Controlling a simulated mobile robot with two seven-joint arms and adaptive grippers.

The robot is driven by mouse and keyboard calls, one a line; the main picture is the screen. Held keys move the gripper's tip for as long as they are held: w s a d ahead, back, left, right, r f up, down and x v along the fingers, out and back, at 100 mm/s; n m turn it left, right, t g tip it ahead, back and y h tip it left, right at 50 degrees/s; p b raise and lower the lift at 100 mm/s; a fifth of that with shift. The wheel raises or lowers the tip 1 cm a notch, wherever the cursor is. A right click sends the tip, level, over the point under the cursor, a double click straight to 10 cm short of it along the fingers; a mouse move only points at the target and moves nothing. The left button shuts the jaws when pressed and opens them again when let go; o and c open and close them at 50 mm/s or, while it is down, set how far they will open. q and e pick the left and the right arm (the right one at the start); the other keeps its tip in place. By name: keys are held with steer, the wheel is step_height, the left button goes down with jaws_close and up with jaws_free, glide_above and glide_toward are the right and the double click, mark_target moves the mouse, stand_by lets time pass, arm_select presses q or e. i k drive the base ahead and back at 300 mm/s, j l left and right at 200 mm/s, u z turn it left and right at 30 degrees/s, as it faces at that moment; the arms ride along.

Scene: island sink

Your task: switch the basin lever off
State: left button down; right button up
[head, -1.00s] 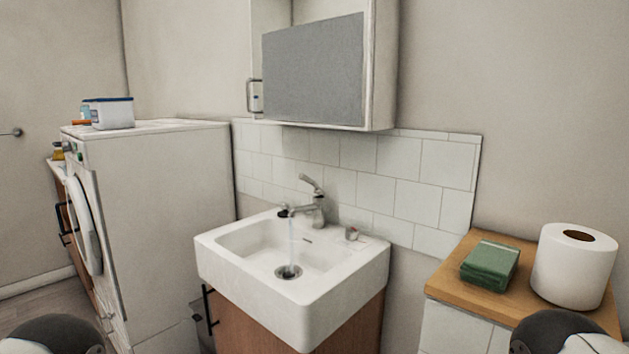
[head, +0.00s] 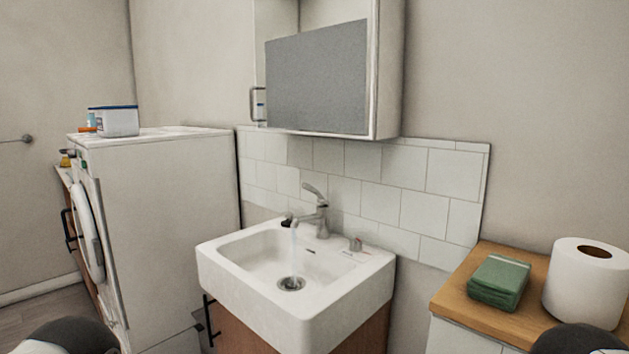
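The basin (head: 345,299) is a white sink on a wooden cabinet in the middle of the head view. A grey metal tap (head: 320,218) stands on its back rim, with its lever (head: 313,191) raised and tilted up to the left. A thin stream of water (head: 294,256) falls from the spout toward the drain (head: 291,284). Only dark rounded parts of my arms show at the bottom left and bottom right edges. Neither gripper is in view.
A white washing machine (head: 165,230) stands left of the basin. A wooden-topped counter (head: 455,295) at right holds a green folded cloth (head: 499,281) and a paper roll (head: 585,285). A mirrored cabinet (head: 388,75) hangs above the tap. A small item (head: 356,243) sits on the basin rim.

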mark_target(305, 186)
steer(key=i+j+z, duration=0.25)
steer(key=j+z, duration=0.15)
steer(key=j, duration=0.4)
steer(key=i+j+z, duration=0.15)
steer(key=j+z, duration=0.3)
steer(key=j, duration=0.35)
steer(key=j+z, duration=0.4)
steer(key=j, duration=0.45)
steer(key=k+j+z, duration=0.1)
steer(key=j+z, duration=0.3)
steer(key=j, duration=0.45)
